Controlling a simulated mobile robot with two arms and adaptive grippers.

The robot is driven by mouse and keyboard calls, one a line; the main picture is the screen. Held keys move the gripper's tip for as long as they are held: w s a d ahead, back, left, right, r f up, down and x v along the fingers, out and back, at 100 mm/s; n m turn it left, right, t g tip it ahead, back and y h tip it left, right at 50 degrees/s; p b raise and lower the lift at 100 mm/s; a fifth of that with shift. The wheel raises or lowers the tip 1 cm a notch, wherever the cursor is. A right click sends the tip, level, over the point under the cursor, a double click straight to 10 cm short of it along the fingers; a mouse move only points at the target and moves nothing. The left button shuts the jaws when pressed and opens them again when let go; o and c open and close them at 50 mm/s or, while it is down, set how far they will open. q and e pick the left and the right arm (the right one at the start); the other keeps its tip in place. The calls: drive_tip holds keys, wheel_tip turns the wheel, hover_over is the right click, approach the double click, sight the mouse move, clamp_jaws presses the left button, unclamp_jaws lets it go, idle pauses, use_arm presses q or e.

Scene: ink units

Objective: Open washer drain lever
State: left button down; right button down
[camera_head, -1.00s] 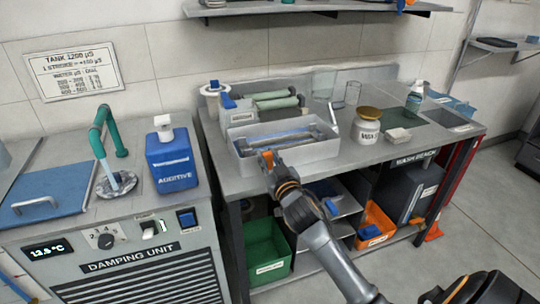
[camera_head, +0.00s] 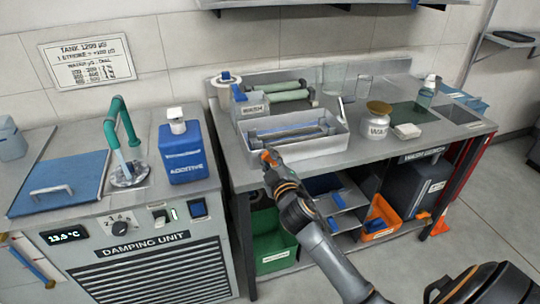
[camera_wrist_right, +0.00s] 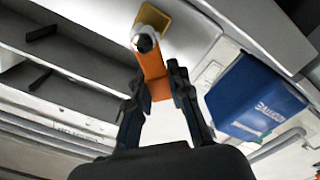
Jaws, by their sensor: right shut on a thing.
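The washer is a light grey open tray (camera_head: 290,152) on the bench, with a rack of rods inside. An orange lever (camera_wrist_right: 152,68) shows in the right wrist view, beside a round metal pivot and a yellow plate. My right gripper (camera_wrist_right: 157,84) is shut on the orange lever, one finger on each side. In the head view my right gripper (camera_head: 269,158) is at the tray's front left corner, at the bench edge; there it mostly hides the lever. My left gripper is not in view.
The damping unit (camera_head: 150,262) stands left, across a narrow gap. A blue additive bottle (camera_head: 183,152) stands on it. A white jar (camera_head: 376,128) is right of the tray. Green (camera_head: 275,240) and orange (camera_head: 381,222) bins sit below the bench.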

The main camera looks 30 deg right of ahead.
idle(0.5)
drive_tip(key=c, duration=1.2)
unclamp_jaws()
drive_tip(key=v, duration=1.2)
drive_tip(key=shift+f, duration=0.1)
